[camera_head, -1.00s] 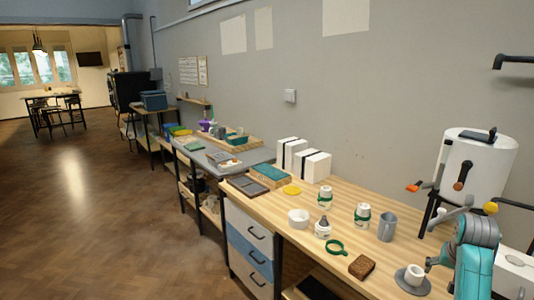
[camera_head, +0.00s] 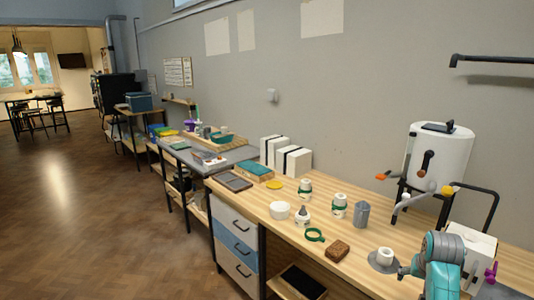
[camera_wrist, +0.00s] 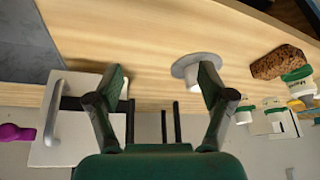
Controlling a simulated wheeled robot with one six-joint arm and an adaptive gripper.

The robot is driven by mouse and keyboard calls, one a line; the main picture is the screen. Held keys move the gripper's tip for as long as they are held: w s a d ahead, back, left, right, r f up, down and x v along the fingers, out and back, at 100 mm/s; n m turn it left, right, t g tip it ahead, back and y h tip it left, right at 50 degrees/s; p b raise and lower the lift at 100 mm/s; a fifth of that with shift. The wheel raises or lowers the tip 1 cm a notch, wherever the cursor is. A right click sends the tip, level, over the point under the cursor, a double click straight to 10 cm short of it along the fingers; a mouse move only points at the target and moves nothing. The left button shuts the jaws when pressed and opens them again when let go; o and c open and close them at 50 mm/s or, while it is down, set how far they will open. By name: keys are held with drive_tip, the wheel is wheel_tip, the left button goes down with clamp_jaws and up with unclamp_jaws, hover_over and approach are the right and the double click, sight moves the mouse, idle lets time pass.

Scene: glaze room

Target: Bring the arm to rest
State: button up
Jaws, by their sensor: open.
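My gripper (camera_wrist: 162,84) is open in the wrist view, its two dark fingers spread wide with nothing between them. In the head view my teal arm shows at the lower right, over the wooden bench (camera_head: 318,190). A white cup (camera_head: 385,254) stands on a grey saucer (camera_head: 376,265) just left of my arm. The wrist view shows the saucer (camera_wrist: 181,68) too, beyond the right-hand finger, which hides part of the cup. I cannot tell the exact height of my gripper above the bench.
A white urn (camera_head: 439,155) on a black stand rises behind my arm. The floor (camera_head: 90,220) at left is clear.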

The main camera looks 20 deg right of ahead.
drive_tip(key=s+a+f+n+t, duration=0.2)
drive_tip(key=s+a+f, duration=0.1)
drive_tip(key=a+f, duration=0.7)
drive_tip(key=s+a+f+n+t, duration=0.15)
drive_tip(key=s+a+f, duration=0.25)
drive_tip(key=a+f, duration=0.6)
drive_tip(key=s+a+r+n+t, duration=0.1)
drive_tip(key=s+a+n+t, duration=0.15)
drive_tip(key=s+a, duration=1)
drive_tip(key=s+a+r+n+t+y, duration=0.1)
drive_tip(key=s+a+r+t, duration=0.1)
drive_tip(key=s+a+r, duration=0.3)
drive_tip(key=s+a+r+n+t+y, duration=0.2)
drive_tip(key=s+a+r, duration=0.3)
drive_tip(key=s+r, duration=0.6)
drive_tip(key=shift+s+a+r+t+y, duration=0.25)
drive_tip(key=shift+s+t, duration=0.25)
drive_tip(key=shift+s, duration=0.6)
